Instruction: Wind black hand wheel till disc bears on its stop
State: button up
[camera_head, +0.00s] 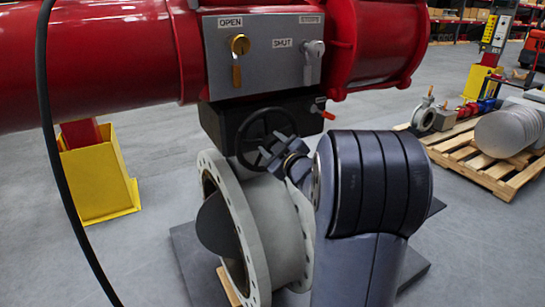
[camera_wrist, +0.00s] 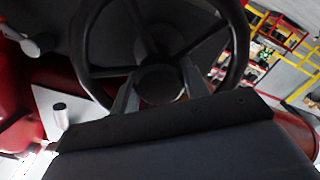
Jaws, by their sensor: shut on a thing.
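The black hand wheel (camera_head: 239,142) sits on the front of the black gearbox (camera_head: 216,122), below the red actuator. It fills the upper middle of the wrist view (camera_wrist: 240,45), with its spokes and round hub facing me. My gripper (camera_head: 274,153) is at the wheel's lower right in the head view. In the wrist view my gripper (camera_wrist: 159,80) has one finger on each side of the hub and is shut on the wheel. The dark disc (camera_head: 214,226) shows inside the grey flanged valve body (camera_head: 270,215), turned at an angle to the opening. Its stop cannot be seen.
A grey panel (camera_head: 263,75) with OPEN and SHUT labels carries a brass and a silver knob above the wheel. A black cable (camera_head: 56,150) hangs at left. A yellow stand (camera_head: 98,175) is behind it. A loaded wooden pallet (camera_head: 490,172) lies at right.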

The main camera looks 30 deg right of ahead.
jog(key=n+b, duration=0.4)
jog(key=n, duration=0.1)
jog(key=shift+f+b, duration=0.2)
jog(key=shift+b, duration=0.2)
jog(key=shift+r+n+b, duration=0.1)
jog(key=shift+n+b, duration=1)
jog(key=shift+n, duration=0.7)
jog(key=o, duration=1.4)
jog(key=s, duration=1)
jog(key=shift+s+d+p, duration=0.15)
jog(key=shift+s+p, duration=0.15)
jog(key=shift+s, duration=0.1)
